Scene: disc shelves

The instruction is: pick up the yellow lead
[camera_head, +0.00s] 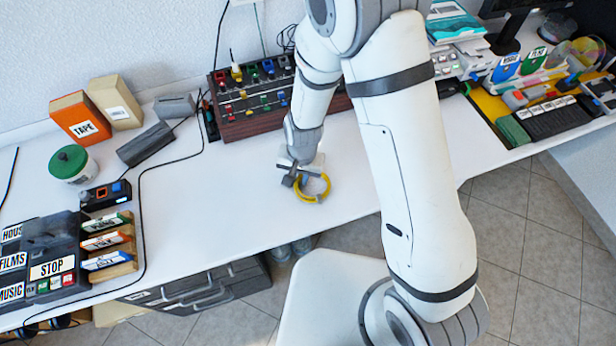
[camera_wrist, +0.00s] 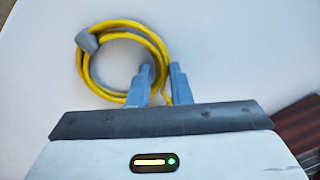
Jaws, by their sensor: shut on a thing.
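The yellow lead (camera_head: 326,191) is a coiled ring on the white table near its front edge, in the middle of the head view. In the wrist view the lead (camera_wrist: 86,72) shows as a loop of several turns with a grey piece on its upper left. My gripper (camera_head: 297,180) is at the left side of the coil in the head view. In the wrist view my gripper's fingers (camera_wrist: 160,84) are closed around the near right part of the coil. Whether the coil is clear of the table cannot be told.
A patch panel (camera_head: 250,100) with coloured plugs stands behind my gripper. On the left are a tape box (camera_head: 80,118), a green-lidded tub (camera_head: 72,165) and a black sorter (camera_head: 45,260). The white table (camera_head: 215,210) is clear left of the lead.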

